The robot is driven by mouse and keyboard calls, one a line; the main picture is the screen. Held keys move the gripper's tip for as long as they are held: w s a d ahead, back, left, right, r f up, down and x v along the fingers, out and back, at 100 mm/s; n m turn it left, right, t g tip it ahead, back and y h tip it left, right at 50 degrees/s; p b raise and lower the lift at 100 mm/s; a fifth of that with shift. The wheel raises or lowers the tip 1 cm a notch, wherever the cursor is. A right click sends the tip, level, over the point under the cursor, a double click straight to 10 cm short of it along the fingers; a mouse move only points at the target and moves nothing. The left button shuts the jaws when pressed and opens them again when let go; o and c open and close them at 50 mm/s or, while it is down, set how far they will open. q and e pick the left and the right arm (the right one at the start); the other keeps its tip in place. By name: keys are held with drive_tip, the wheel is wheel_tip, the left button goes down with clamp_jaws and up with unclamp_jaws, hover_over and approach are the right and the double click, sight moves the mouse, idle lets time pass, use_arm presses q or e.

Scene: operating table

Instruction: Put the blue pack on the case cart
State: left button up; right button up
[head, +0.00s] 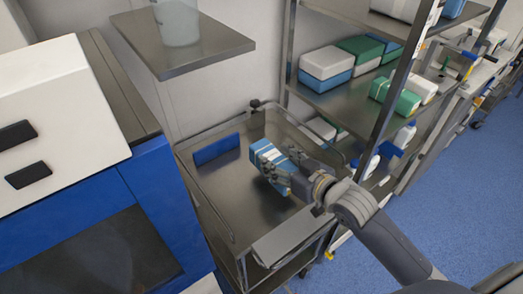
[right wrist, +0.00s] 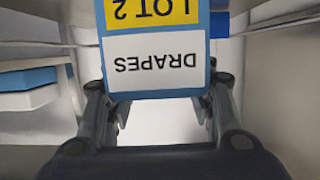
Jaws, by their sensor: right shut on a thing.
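The blue pack (head: 267,157) is a blue box with a white label. In the right wrist view the pack (right wrist: 155,62) shows a label reading DRAPES and LOT 2, upside down. My right gripper (head: 277,178) is shut on it, with a finger on each side. The gripper also shows in the right wrist view (right wrist: 160,105). The case cart (head: 255,205) is a steel cart with a railed top, below the pack in the head view. I cannot tell whether the pack touches the cart top. My left gripper is not in view.
A flat blue item (head: 216,149) is at the cart's back left. A steel shelf rack (head: 330,105) with several boxes stands behind and right. A wall shelf (head: 180,50) holding a clear container overhangs at upper left. A blue and white cabinet (head: 165,200) borders the cart's left.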

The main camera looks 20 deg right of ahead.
sight(290, 169)
drive_tip(key=x, duration=0.2)
drive_tip(key=r+x, duration=0.1)
drive_tip(key=x, duration=0.2)
drive_tip(key=p+x, duration=0.1)
drive_tip(key=x, duration=0.2)
drive_tip(key=shift+w+d+r, duration=0.25)
drive_tip(key=shift+w+r, duration=0.1)
drive_tip(key=shift+r, duration=0.05)
drive_tip(key=shift+w+f, duration=0.1)
drive_tip(key=shift+f, duration=0.15)
wheel_tip(290, 169, down, 2)
drive_tip(key=shift+f+p, duration=0.1)
drive_tip(key=shift+p, duration=0.2)
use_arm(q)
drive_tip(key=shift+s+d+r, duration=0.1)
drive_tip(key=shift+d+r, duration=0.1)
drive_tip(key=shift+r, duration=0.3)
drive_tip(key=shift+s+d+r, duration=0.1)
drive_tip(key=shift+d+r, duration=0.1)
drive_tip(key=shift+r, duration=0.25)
use_arm(e)
drive_tip(key=shift+f, duration=0.5)
drive_tip(key=o, duration=1.2)
drive_tip(key=shift+o, duration=0.2)
use_arm(q)
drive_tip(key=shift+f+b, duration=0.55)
drive_tip(key=shift+b, duration=0.05)
use_arm(e)
drive_tip(key=v, duration=1.2)
